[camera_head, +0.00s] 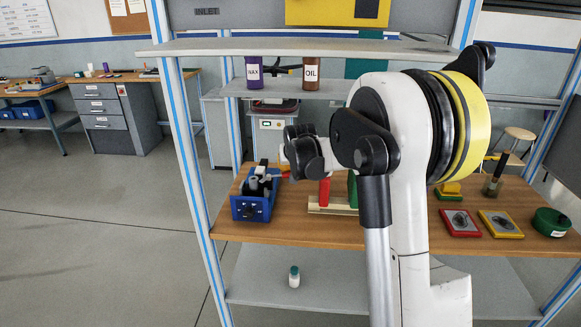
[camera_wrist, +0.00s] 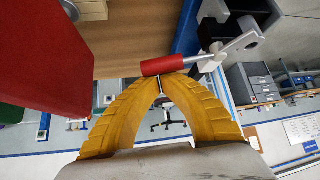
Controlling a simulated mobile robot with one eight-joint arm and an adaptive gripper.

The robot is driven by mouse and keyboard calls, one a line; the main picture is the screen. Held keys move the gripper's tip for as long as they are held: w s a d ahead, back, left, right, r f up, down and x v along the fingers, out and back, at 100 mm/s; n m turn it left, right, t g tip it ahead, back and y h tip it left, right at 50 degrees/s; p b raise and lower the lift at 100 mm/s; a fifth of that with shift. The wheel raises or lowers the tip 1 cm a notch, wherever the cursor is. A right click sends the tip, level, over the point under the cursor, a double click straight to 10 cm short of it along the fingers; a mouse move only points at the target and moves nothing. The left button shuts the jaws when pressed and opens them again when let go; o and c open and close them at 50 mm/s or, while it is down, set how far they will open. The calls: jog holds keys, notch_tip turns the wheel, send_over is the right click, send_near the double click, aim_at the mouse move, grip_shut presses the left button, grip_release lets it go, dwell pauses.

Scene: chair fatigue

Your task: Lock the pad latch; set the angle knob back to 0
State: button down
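A blue fixture (camera_head: 246,208) stands at the left end of the wooden bench, with grey and black parts on top. A red-gripped lever, which looks like the latch handle, shows in the wrist view (camera_wrist: 163,65); its metal rod runs to a white and black clamp (camera_wrist: 228,45). My gripper (camera_wrist: 160,82) has yellow ribbed fingers whose tips meet right beside the red grip. Nothing shows held between them, and I cannot tell whether they touch the grip. In the head view my wrist hides part of the lever. I cannot make out the angle knob or its setting.
A red block (camera_head: 324,192) and a green block stand in a wooden rack (camera_head: 333,210) right of the fixture; the red one looms close in the wrist view (camera_wrist: 45,55). Small framed pads (camera_head: 460,223) and a green round container (camera_head: 551,222) lie farther right. A shelf (camera_head: 300,47) hangs above.

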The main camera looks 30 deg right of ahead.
jog(key=shift+s+m+h, duration=0.3)
jog(key=shift+m, duration=0.1)
jog(key=shift+s+a+m+g+h+p, duration=0.25)
jog(key=shift+s+m+g+h+p, duration=0.25)
jog(key=shift+m, duration=0.4)
jog(key=s+a+m+g+h+p, duration=0.1)
jog(key=s+a+m+g+h, duration=0.2)
jog(key=m, duration=0.5)
jog(key=shift+s+a+g+h+p, duration=0.3)
jog(key=shift+s+a+g+p, duration=0.15)
jog(key=shift+s+g, duration=0.45)
